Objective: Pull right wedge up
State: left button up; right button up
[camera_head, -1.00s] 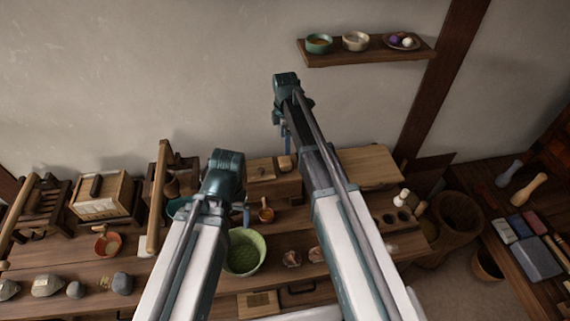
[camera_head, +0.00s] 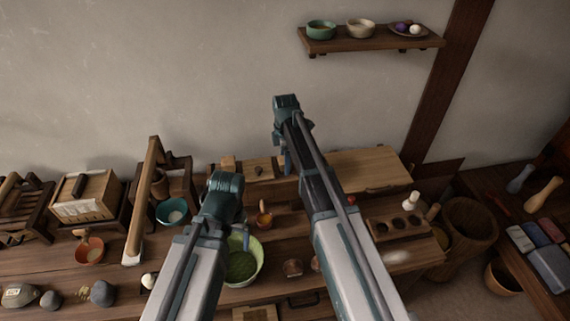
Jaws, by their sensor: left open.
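I cannot pick out the right wedge for certain. A small pale wood block (camera_head: 228,163) stands at the left end of a low wooden piece (camera_head: 262,171) at the back of the bench. The right end of that piece is hidden behind my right arm. My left gripper (camera_head: 244,228) is open, in front of the green bowl (camera_head: 241,267) in the picture and partly hidden by its own arm. It appears to hold nothing. My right gripper (camera_head: 287,162) shows only as a small blue part beside its arm, in front of the back of the bench.
A tall wooden bar (camera_head: 145,195) rises left of my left arm, near a teal bowl (camera_head: 171,212) and an orange bowl (camera_head: 89,250). Several stones (camera_head: 102,293) lie at front left. A holed block (camera_head: 398,227) and a pale board (camera_head: 365,169) are at right. A wall shelf (camera_head: 375,40) hangs above.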

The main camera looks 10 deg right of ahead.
grip_shut()
dwell(0.4)
jog(key=shift+r, duration=0.15)
notch_tip(320, 180, up, 3)
jog(key=p, duration=0.3)
jog(key=shift+r+p, duration=0.15)
jog(key=shift+p, duration=0.15)
jog(key=shift+w, duration=0.1)
grip_release()
notch_tip(320, 180, up, 14)
jog(key=p, duration=1.3)
jog(key=shift+p, duration=0.35)
jog(key=shift+f, duration=0.3)
